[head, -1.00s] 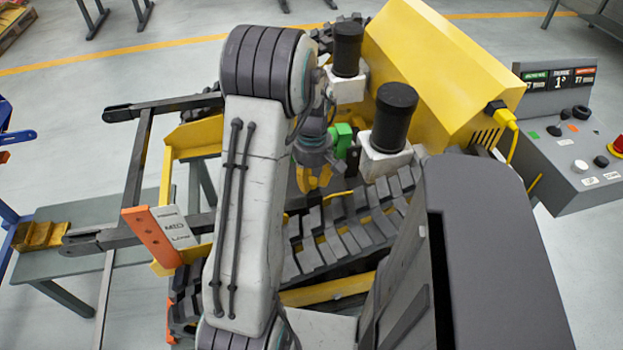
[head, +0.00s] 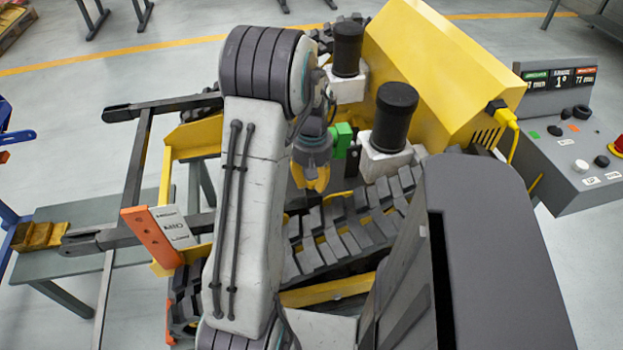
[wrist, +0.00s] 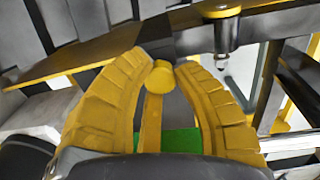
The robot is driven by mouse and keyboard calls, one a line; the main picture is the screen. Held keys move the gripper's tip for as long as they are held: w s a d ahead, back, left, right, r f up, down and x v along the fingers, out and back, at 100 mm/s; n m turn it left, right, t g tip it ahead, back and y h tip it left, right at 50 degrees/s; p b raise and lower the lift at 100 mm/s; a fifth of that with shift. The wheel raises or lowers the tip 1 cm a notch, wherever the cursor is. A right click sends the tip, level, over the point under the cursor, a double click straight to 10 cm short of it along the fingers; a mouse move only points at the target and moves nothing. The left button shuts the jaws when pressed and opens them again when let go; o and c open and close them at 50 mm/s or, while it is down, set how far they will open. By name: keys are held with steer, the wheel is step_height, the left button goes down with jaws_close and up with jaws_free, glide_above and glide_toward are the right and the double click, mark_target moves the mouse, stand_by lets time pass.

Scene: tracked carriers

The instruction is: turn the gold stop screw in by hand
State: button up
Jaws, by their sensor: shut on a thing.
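The gold stop screw (wrist: 162,80) shows in the wrist view as a round yellow-gold head with a straight shank, between the tips of my two ribbed yellow fingers. My gripper (wrist: 165,68) is shut on it, one finger on each side. In the head view my gripper (head: 311,184) points down beside the dark track, below my wrist, and the screw cannot be made out there. A green block (head: 342,140) is beside my wrist; green also shows between the fingers in the wrist view (wrist: 182,141).
A tracked carrier with a yellow housing (head: 440,70), black-capped posts (head: 394,115) and dark track links (head: 345,230) surrounds my gripper closely. A dark frame with an orange-ended plate (head: 150,240) lies left. A control console (head: 575,150) stands right.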

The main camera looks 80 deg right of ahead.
steer(key=shift+m, duration=0.9)
steer(key=m, duration=0.9)
steer(key=shift+m, duration=0.4)
steer(key=o, duration=1)
